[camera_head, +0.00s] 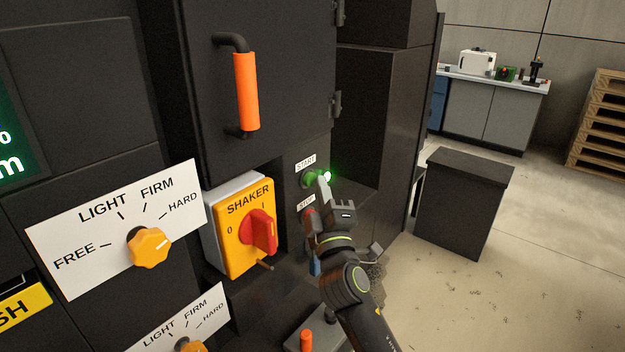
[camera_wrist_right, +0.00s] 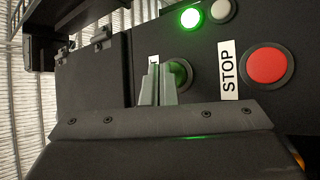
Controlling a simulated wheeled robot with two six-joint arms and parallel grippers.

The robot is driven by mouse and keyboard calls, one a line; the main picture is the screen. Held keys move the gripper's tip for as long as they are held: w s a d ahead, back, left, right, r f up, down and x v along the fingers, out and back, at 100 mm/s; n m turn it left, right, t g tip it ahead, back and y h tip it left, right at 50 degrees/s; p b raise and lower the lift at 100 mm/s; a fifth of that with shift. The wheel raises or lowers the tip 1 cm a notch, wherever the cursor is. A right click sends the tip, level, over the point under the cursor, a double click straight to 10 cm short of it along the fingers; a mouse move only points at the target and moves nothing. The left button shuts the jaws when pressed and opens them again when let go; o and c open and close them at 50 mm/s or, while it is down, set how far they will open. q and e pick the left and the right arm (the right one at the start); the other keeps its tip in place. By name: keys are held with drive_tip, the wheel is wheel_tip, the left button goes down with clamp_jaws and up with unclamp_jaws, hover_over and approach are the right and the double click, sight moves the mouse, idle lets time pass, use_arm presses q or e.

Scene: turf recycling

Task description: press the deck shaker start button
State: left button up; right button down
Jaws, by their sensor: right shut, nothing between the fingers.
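The green start button (camera_head: 309,180) sits on the dark panel under the START label (camera_head: 306,163). It also shows in the right wrist view (camera_wrist_right: 181,72), partly hidden behind my fingers. My right gripper (camera_head: 322,182) is shut and empty, with its fingertips at the start button. In the wrist view its closed fingers (camera_wrist_right: 158,84) overlap the button's left side. I cannot tell whether they touch or press it. A green lamp (camera_wrist_right: 190,18) glows beside the button. The red stop button (camera_wrist_right: 267,66) is next to the STOP label (camera_wrist_right: 228,70). My left gripper is not in view.
A yellow SHAKER switch (camera_head: 238,240) with a red knob (camera_head: 260,232) is left of the buttons. An orange door handle (camera_head: 246,92) sticks out above. A dial plate (camera_head: 85,245) is further left. A dark cabinet (camera_head: 462,205) stands right, with open floor around it.

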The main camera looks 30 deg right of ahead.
drive_tip(key=shift+s+d, duration=0.15)
drive_tip(key=shift+s, duration=0.3)
drive_tip(key=s, duration=0.1)
drive_tip(key=s+d, duration=0.1)
drive_tip(key=s, duration=0.1)
drive_tip(key=s+d, duration=0.1)
drive_tip(key=shift+s, duration=0.3)
drive_tip(key=shift+f, duration=0.1)
idle(0.7)
